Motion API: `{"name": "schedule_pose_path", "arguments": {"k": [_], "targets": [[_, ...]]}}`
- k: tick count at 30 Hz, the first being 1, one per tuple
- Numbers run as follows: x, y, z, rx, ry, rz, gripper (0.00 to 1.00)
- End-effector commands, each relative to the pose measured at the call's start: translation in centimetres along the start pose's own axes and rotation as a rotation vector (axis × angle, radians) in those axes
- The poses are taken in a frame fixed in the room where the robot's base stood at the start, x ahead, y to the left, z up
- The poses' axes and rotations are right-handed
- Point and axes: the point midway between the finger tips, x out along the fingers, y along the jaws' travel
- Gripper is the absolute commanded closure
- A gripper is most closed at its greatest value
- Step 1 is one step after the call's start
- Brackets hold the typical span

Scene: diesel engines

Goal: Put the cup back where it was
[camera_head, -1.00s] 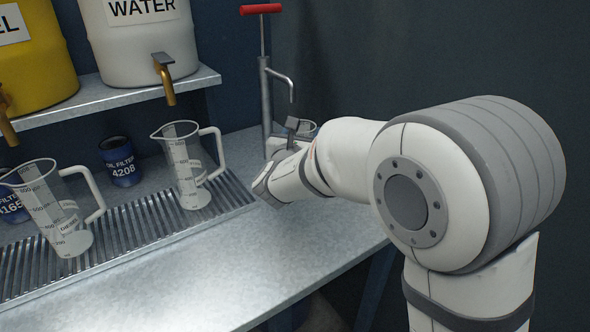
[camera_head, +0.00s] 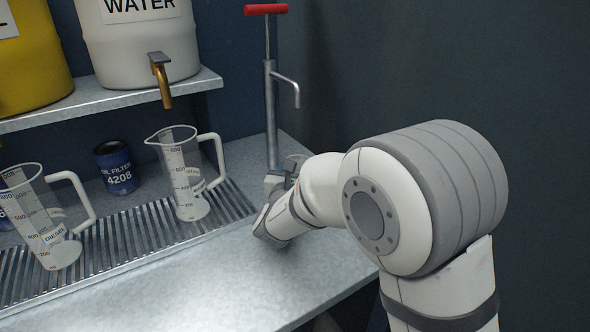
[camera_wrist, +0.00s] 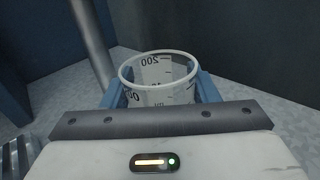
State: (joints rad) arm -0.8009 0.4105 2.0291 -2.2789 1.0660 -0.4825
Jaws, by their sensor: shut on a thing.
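The cup (camera_wrist: 152,92) is clear, with a white rim and dark volume marks, and shows upright in the wrist view. The blue fingers of my gripper (camera_wrist: 160,90) are shut on it, one on each side. The cup's base is hidden, so I cannot tell whether it touches the bench.
Two clear measuring jugs, one at the left (camera_head: 45,225) and one nearer the pump (camera_head: 183,175), stand on the slotted drain grate (camera_head: 125,240). An oil filter can (camera_head: 117,168) stands behind them. A water tank (camera_head: 138,45) sits on the shelf above. The bench front is clear.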

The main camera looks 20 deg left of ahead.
Motion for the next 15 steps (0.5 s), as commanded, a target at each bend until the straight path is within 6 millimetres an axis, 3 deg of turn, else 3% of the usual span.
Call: {"name": "schedule_pose_path", "arguments": {"k": [9,10,15], "targets": [[-0.02,0.04,-0.3,0.002,-0.002,0.001,0.72],[-0.02,0.05,-0.12,0.002,-0.002,0.001,0.44],[-0.03,0.07,-0.08,0.001,-0.002,0.001,0.3]]}}
